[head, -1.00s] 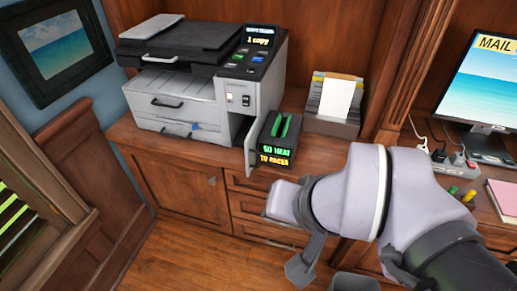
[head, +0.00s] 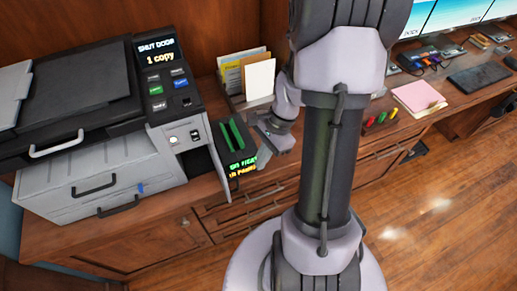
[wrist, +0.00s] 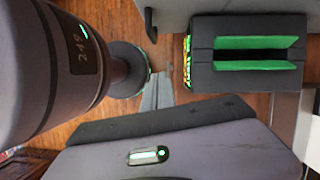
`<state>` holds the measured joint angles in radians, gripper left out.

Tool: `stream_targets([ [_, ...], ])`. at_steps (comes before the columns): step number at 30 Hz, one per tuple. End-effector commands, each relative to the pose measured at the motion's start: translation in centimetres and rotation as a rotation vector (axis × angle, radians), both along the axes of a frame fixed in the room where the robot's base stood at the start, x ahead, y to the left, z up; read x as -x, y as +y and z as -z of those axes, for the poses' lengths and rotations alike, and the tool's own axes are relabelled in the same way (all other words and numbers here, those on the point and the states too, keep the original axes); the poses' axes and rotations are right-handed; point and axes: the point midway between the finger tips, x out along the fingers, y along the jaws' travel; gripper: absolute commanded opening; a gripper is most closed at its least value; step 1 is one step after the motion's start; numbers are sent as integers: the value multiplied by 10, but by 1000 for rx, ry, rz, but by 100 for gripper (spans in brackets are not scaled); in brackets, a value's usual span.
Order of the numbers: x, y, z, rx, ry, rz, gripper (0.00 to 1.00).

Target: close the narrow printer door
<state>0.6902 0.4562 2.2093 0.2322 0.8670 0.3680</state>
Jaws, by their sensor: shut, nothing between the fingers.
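The printer (head: 95,130) stands on the wooden counter at the left in the head view. Its narrow door (head: 221,168) is a thin light grey panel standing open at the printer's right front. A dark opening shows behind it. My gripper (head: 268,131) is shut and empty, to the right of the door and apart from it. A black box with a green slot (head: 236,143) stands between them. This box (wrist: 246,52) also shows at the upper right in the wrist view.
The printer's screen (head: 157,52) reads "SHUT DOOR 1 copy". A paper holder (head: 240,78) stands behind the black box. A pink pad (head: 418,97), pens (head: 380,118) and a keyboard (head: 479,78) lie on the desk at right. Open floor (head: 440,200) lies at the lower right.

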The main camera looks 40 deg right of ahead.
Motion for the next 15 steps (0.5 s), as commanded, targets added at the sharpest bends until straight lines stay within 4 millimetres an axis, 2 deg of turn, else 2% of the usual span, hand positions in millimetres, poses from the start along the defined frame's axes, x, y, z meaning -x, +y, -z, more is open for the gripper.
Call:
stream_targets([
  [1,0,5,16,-2,3,-2,0],
  [4,0,12,35,-1,2,-2,0],
  [9,-3,39,33,1,1,-4,0],
  [15,-5,52,31,1,0,-2,0],
])
